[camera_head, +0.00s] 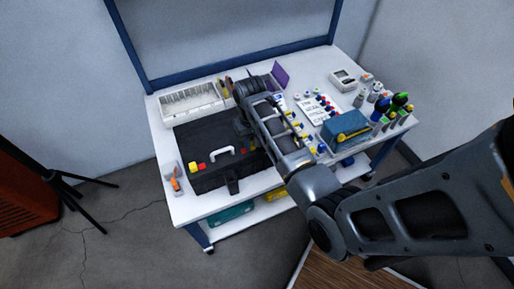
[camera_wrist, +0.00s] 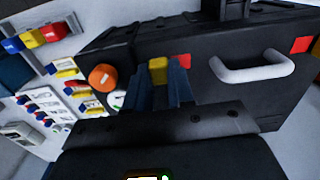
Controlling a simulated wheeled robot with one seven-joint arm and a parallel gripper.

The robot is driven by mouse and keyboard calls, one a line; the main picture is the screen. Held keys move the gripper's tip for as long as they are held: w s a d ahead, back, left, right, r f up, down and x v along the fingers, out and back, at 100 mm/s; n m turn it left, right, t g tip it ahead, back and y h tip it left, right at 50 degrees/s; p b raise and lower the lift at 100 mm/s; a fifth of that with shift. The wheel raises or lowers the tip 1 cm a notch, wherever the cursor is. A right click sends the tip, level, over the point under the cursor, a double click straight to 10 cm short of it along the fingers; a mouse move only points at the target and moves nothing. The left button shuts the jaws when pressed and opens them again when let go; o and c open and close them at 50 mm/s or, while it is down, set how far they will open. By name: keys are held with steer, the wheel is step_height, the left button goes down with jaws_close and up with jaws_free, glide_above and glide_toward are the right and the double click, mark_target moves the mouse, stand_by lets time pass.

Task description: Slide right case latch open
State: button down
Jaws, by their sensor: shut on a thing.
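The black case (camera_head: 212,138) lies on the white table, with a white handle (camera_head: 222,153) on its front; the handle also shows in the wrist view (camera_wrist: 252,68). The case's yellow right latch (camera_wrist: 157,68) sits between the blue fingertips of my gripper (camera_wrist: 158,88), which is shut on it. A red patch (camera_wrist: 179,60) shows right beside that latch. The left latch, with yellow and red parts (camera_head: 193,167), shows in the head view. In the head view my arm hides the right latch and most of my gripper.
An orange knob (camera_wrist: 103,77) and a white dial (camera_wrist: 117,99) are close beside my fingers. A white tray (camera_head: 190,101) stands behind the case. A teal box (camera_head: 346,131) and several bottles fill the table's right side. A purple panel (camera_head: 281,75) stands at the back.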

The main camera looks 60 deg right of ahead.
steer(key=shift+s+d, duration=0.1)
steer(key=shift+d, duration=0.1)
steer(key=c, duration=1.2)
jaws_free()
steer(key=shift+c, duration=0.2)
step_height(320, 180, up, 8)
steer(key=shift+f, duration=0.1)
